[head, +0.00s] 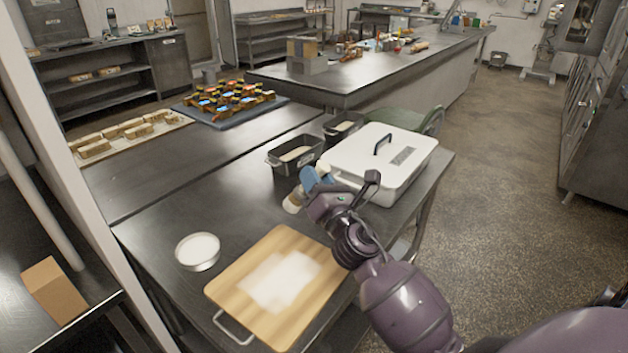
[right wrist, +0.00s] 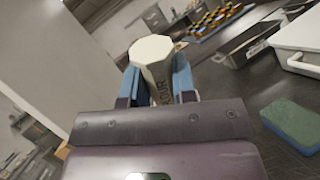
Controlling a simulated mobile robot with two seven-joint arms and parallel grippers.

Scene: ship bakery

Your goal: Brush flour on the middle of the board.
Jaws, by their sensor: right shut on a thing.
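The wooden board (head: 232,290) lies on the near end of the steel table, with a metal handle at its front left. A white patch of flour (head: 280,279) covers its middle. My right gripper (head: 308,186) is beyond the board, beside the white box. Its blue fingers are shut on a pale many-sided container (right wrist: 152,50) with dark lettering that seems to end in "OUR". The container also shows in the head view (head: 293,203), partly hidden by the gripper. A round tin of white powder (head: 198,252) stands left of the board. My left gripper is not in view.
A white lidded box (head: 362,170) with a dark handle stands behind my gripper. A green and blue sponge (right wrist: 291,124) lies on the table. The tabletop between tin and pans is clear.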

